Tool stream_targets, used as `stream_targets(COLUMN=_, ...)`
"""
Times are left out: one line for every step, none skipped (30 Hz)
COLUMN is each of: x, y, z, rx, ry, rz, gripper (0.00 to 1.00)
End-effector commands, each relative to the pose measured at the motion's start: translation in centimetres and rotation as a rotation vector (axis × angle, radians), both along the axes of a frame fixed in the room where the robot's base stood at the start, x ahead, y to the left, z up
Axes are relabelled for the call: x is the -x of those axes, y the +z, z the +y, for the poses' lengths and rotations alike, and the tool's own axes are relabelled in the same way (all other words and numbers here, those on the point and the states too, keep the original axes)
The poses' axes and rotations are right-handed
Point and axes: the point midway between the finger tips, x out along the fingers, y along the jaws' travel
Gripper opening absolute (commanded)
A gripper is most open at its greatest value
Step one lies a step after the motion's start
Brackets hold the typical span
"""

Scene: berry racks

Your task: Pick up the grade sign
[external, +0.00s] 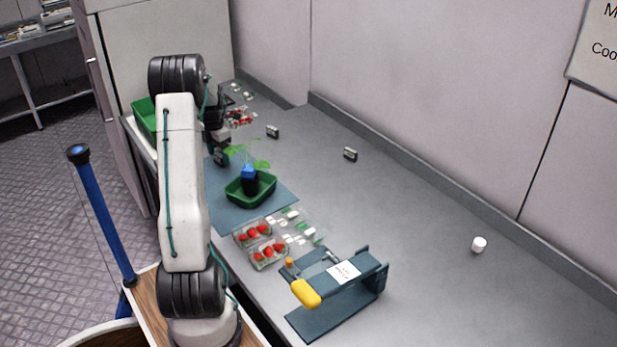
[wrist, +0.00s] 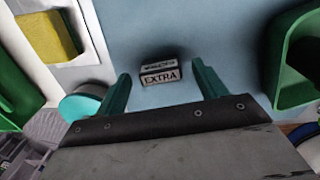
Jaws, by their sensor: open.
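The grade sign (wrist: 160,77), a small block with a white face reading EXTRA, stands on the blue mat in the wrist view. My gripper (wrist: 160,69) is open, with one teal finger to the left of the sign and one to the right. Clear mat shows between each finger and the sign, and I cannot tell how far down the fingers reach. In the external view my gripper (external: 221,157) is low over the far left part of the mat (external: 275,191). I cannot make out the EXTRA sign there.
A green tray (external: 263,192) with a potted seedling stands on the mat, right of my gripper. Strawberry punnets (external: 268,256) and a yellow-handled device (external: 340,280) are nearer. Two small signs (external: 272,131) (external: 350,154) stand on the counter. A yellow sponge (wrist: 45,38) lies upper left in the wrist view.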

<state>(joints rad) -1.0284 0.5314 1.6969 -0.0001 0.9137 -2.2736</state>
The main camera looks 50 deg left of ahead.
Motion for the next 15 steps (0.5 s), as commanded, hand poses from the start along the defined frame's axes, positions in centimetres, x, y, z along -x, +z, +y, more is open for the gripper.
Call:
stream_targets(x=-0.01, y=-0.64, z=0.0, rx=0.001, ry=0.0, rz=0.0, gripper=0.71)
stream_targets(x=-0.01, y=-0.87, z=0.0, rx=0.0, ry=0.0, rz=0.0, gripper=0.71)
stream_targets(x=-0.02, y=-1.09, z=0.0, rx=0.0, ry=-0.001, rz=0.0, gripper=0.71)
stream_targets(x=-0.02, y=-1.2, z=0.0, rx=0.0, ry=-0.001, rz=-0.001, gripper=0.71)
stream_targets(x=-0.02, y=-1.26, z=0.0, rx=0.0, ry=-0.001, rz=-0.001, gripper=0.71)
stream_targets(x=-0.03, y=-1.3, z=0.0, rx=-0.001, ry=-0.001, rz=-0.001, gripper=0.71)
stream_targets(x=-0.03, y=-1.29, z=0.0, rx=-0.001, ry=-0.001, rz=-0.001, gripper=0.71)
stream_targets(x=-0.03, y=-1.28, z=0.0, rx=-0.001, ry=-0.001, rz=-0.001, gripper=0.71)
stream_targets(x=-0.03, y=-1.28, z=0.0, rx=-0.001, ry=-0.001, rz=-0.001, gripper=0.71)
stream_targets(x=-0.03, y=-1.28, z=0.0, rx=-0.001, ry=-0.001, rz=-0.001, gripper=0.71)
stream_targets(x=-0.03, y=-1.27, z=0.0, rx=-0.001, ry=-0.001, rz=-0.001, gripper=0.68)
stream_targets(x=-0.03, y=-1.27, z=-0.01, rx=-0.001, ry=-0.001, rz=-0.001, gripper=0.57)
stream_targets(x=-0.03, y=-1.27, z=-0.01, rx=-0.001, ry=-0.001, rz=-0.001, gripper=0.49)
stream_targets(x=-0.03, y=-1.27, z=-0.01, rx=-0.001, ry=-0.001, rz=-0.001, gripper=0.4)
stream_targets(x=-0.03, y=-1.26, z=-0.01, rx=-0.001, ry=-0.001, rz=-0.001, gripper=0.29)
